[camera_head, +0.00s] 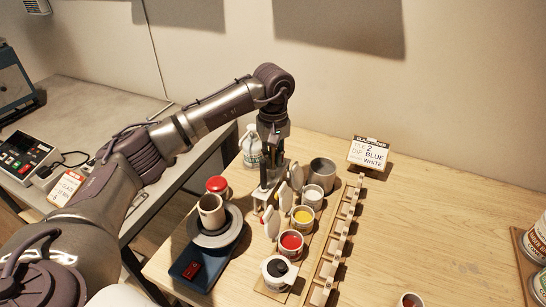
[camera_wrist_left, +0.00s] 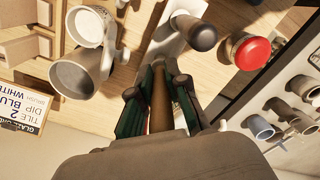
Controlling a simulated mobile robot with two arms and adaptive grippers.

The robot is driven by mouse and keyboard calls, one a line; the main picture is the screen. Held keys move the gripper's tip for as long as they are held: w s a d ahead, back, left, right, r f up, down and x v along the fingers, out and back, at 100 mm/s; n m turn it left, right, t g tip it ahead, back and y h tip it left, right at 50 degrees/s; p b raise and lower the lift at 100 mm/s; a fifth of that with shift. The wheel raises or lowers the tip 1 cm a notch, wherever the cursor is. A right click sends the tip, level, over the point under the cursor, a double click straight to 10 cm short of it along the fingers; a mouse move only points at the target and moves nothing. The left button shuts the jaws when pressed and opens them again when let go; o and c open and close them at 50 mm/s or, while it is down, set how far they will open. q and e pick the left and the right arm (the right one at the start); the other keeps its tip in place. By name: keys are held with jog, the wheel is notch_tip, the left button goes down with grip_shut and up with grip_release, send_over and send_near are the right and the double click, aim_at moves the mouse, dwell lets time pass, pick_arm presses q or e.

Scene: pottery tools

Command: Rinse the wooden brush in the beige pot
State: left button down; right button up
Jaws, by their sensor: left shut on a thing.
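My left gripper (camera_head: 268,180) points down over the table, behind the row of glaze cups. In the left wrist view its green-padded fingers (camera_wrist_left: 160,88) are shut on a brown wooden handle (camera_wrist_left: 161,105), which I take to be the wooden brush. The bristle end is hidden. The beige pot (camera_head: 322,171) stands to the right of the gripper at the far end of the cup row, apart from it. A beige-grey pot, likely the same one, shows at the left in the wrist view (camera_wrist_left: 76,76). My right gripper is not in view.
Cups of white (camera_head: 313,193), yellow (camera_head: 303,217), red (camera_head: 291,244) and black glaze (camera_head: 277,268) form a row. A slotted wooden rack (camera_head: 340,235) lies right of them. A mug (camera_head: 211,213) sits on the wheel at left. A sign (camera_head: 368,153) stands behind. The right tabletop is mostly clear.

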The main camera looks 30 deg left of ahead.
pick_arm(q)
jog(key=shift+f+b, duration=1.1)
jog(key=shift+f, duration=0.2)
dwell(1.1)
jog(key=c, duration=1.1)
grip_release()
notch_tip(320, 180, up, 12)
